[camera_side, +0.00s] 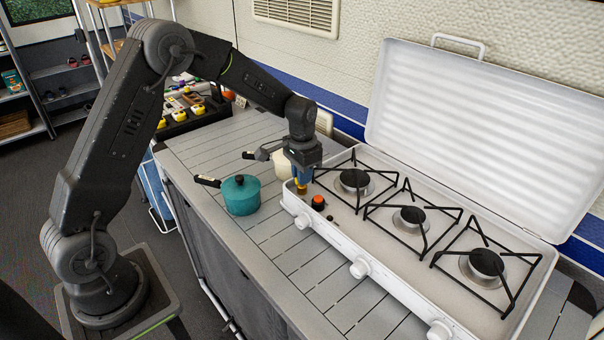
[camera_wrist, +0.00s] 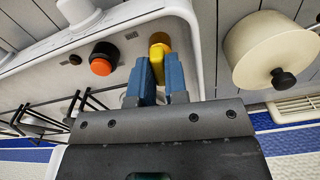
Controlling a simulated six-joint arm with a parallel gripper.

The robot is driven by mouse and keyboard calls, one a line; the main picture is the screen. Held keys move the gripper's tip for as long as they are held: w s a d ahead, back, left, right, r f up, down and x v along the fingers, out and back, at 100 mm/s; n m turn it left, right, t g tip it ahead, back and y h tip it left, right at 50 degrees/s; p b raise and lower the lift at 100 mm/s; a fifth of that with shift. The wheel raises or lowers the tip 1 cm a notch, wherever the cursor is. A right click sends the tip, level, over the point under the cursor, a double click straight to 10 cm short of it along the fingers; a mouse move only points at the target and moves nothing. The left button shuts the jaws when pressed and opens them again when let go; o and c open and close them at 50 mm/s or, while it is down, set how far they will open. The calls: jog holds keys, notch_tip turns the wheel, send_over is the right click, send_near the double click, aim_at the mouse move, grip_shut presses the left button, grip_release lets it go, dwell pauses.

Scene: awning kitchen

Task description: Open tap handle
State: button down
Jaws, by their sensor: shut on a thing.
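The yellow tap handle (camera_wrist: 160,41) stands on the near left corner of the white stove's top. In the wrist view my gripper (camera_wrist: 157,68) has its two blue fingers on either side of the handle and is shut on it. In the side view my gripper (camera_side: 301,177) points straight down over that corner, and only a small brownish-yellow bit of the handle (camera_side: 301,190) shows below the fingers. The rest of the handle is hidden by the fingers.
An orange-topped black knob (camera_side: 318,201) stands close beside the handle; it also shows in the wrist view (camera_wrist: 101,66). Black burner grates (camera_side: 410,214) lie to the right. A teal pot (camera_side: 241,196) and a cream pot (camera_side: 281,166) stand left of the stove.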

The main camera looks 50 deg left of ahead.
jog(key=shift+n, duration=0.7)
jog(key=c, duration=1.1)
grip_release()
jog(key=shift+c, duration=0.2)
jog(key=shift+r, duration=0.1)
notch_tip(320, 180, up, 14)
jog(key=shift+f, duration=0.2)
